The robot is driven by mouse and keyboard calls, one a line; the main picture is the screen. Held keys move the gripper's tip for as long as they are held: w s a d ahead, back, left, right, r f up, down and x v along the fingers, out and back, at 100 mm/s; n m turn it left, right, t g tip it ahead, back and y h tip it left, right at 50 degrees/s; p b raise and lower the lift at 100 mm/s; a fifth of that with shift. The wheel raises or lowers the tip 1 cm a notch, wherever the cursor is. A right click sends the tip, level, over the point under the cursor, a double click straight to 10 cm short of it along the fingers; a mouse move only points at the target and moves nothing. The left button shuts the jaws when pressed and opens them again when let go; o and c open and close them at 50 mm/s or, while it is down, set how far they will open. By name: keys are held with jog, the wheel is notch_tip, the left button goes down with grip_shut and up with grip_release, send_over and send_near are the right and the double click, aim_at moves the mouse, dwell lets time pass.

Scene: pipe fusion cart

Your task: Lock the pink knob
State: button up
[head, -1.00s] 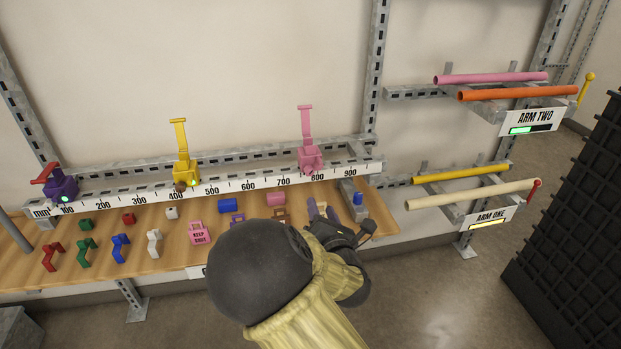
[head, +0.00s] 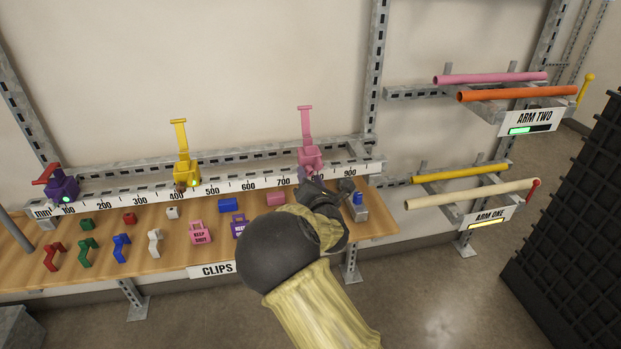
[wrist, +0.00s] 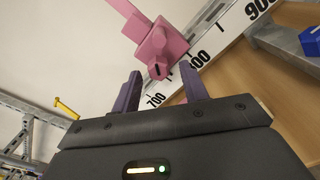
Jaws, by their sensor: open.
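The pink clamp (head: 310,157) sits on the numbered rail between about 700 and 900, with its pink lever (head: 306,122) standing upright. In the wrist view, the pink knob (wrist: 157,71) juts from the clamp's front and bears a short dark mark. My gripper (wrist: 162,74) is open, its two purple fingers on either side of the knob's line and pointing at it. I cannot tell whether they touch it. In the head view, my gripper (head: 318,183) is just below the clamp and hides the knob.
A yellow clamp (head: 186,168) and a purple clamp (head: 62,186) stand farther left on the rail (head: 240,187). A blue piece (head: 358,198) stands close to the right.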

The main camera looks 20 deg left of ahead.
grip_shut()
